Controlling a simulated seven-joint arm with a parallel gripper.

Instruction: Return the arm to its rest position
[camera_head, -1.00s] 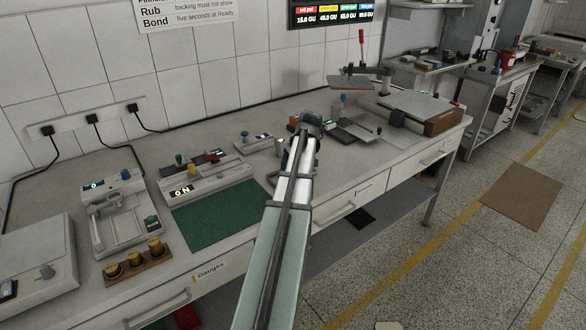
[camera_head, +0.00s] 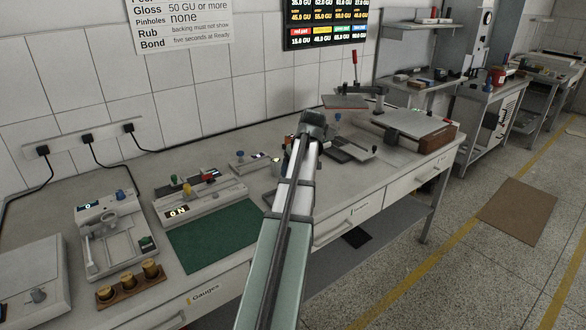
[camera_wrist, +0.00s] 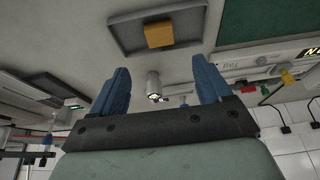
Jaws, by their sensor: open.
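My arm reaches out over the middle of the long workbench in the head view, its end (camera_head: 315,124) above the bench behind the drawers. The fingers are hard to make out there. In the wrist view my gripper (camera_wrist: 158,86) has two blue fingers spread wide apart. A small white cylinder with a dark end (camera_wrist: 153,84) shows between them in the picture, apart from both fingers. A grey tray (camera_wrist: 120,36) with an orange-yellow block (camera_wrist: 159,34) lies on the bench beyond the fingertips. Nothing is held.
A green mat (camera_head: 213,236), a gauge device (camera_head: 116,236) and a wooden holder with brass pieces (camera_head: 131,284) stand left of my arm. A press with a red handle (camera_head: 354,72) and a flat-topped box (camera_head: 420,126) stand to the right.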

